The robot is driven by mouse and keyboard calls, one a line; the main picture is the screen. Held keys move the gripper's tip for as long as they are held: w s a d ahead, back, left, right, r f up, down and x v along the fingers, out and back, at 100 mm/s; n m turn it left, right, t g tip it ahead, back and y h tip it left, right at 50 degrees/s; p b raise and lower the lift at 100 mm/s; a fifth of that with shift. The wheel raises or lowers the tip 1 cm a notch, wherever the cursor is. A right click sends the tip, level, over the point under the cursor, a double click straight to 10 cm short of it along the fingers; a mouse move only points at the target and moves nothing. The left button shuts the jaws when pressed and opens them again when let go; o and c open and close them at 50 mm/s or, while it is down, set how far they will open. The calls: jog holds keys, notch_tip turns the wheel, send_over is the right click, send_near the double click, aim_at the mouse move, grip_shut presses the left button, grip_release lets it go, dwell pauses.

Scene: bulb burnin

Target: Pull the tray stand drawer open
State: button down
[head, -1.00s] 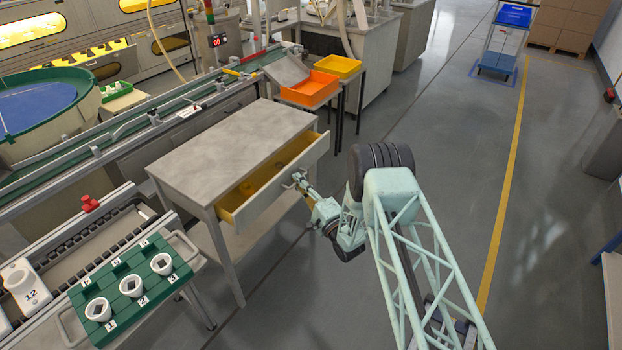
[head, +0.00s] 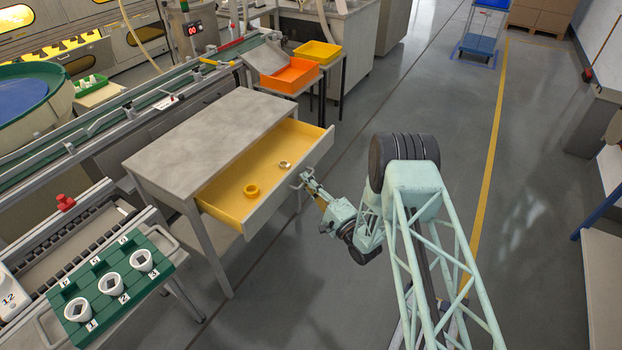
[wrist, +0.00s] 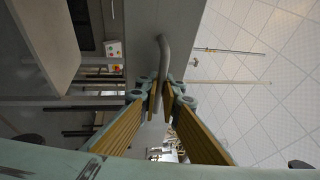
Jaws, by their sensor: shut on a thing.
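The tray stand (head: 215,137) is a grey-topped table at the middle left of the head view. Its drawer (head: 268,208) is pulled out towards my arm, and its yellow inside shows. A yellow ring (head: 251,190) and a small pale ring-like part (head: 285,165) lie in the drawer. My gripper (head: 304,178) is at the drawer's front, shut on the drawer handle (head: 298,183). In the wrist view the curved grey handle (wrist: 163,65) passes between my gripper's fingertips (wrist: 161,98).
A green numbered rack (head: 103,283) with white sockets stands at the lower left. Orange (head: 290,75) and yellow (head: 318,52) trays sit on a small table behind the stand. The floor right of the drawer is open up to my arm.

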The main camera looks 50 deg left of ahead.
jog(key=c, duration=3.1)
grip_release()
jog(key=d+f, duration=0.2)
jog(key=d, duration=0.9)
jog(key=shift+d, duration=0.4)
jog(key=shift+w, duration=0.1)
